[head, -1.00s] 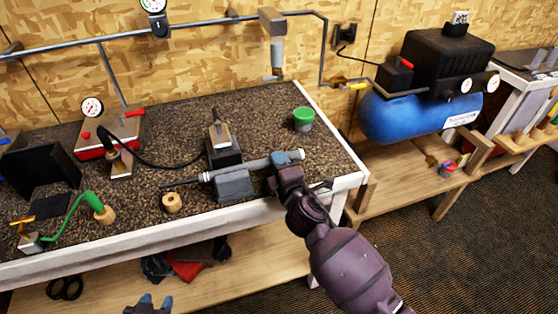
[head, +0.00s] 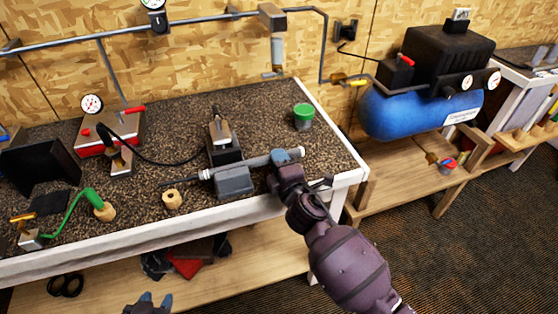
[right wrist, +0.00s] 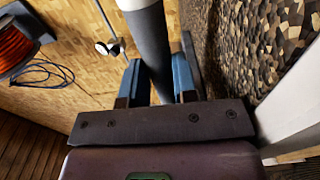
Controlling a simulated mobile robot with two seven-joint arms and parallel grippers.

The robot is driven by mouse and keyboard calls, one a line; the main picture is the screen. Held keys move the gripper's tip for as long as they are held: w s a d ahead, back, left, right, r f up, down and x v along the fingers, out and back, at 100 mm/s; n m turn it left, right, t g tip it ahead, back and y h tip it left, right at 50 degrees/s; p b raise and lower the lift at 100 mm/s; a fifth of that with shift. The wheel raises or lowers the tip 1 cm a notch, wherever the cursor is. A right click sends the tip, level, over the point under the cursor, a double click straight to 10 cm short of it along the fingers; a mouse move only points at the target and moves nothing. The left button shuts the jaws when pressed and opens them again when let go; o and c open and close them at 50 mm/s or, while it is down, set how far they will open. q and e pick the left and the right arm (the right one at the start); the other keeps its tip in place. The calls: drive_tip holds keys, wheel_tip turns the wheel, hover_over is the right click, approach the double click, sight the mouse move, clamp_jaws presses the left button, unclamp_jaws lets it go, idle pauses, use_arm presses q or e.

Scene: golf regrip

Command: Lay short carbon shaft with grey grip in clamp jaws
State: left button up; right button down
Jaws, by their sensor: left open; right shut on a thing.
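The short carbon shaft with grey grip (head: 258,162) lies level across the clamp (head: 235,181), a grey-blue block at the bench's front edge. Its thin dark end points left, past the clamp. I cannot tell whether it touches the jaws or sits just above them. My right gripper (head: 286,156) is shut on the grip, right of the clamp. In the right wrist view the grey grip (right wrist: 151,45) passes between the blue fingertips (right wrist: 156,80). My left gripper (head: 149,303) is open and empty at the bottom edge, below the bench top.
A black-based device (head: 222,143) stands right behind the clamp. A cork-coloured ring (head: 172,199) lies to its left, and a green-lidded pot (head: 303,117) stands behind right. A red gauge box (head: 105,138) and green-handled tool (head: 75,212) are further left. A blue compressor (head: 420,118) stands right.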

drive_tip(key=shift+f, duration=0.25)
drive_tip(key=c, duration=0.8)
unclamp_jaws()
drive_tip(key=v, duration=1)
drive_tip(key=shift+s+d, duration=0.2)
drive_tip(key=shift+s, duration=0.15)
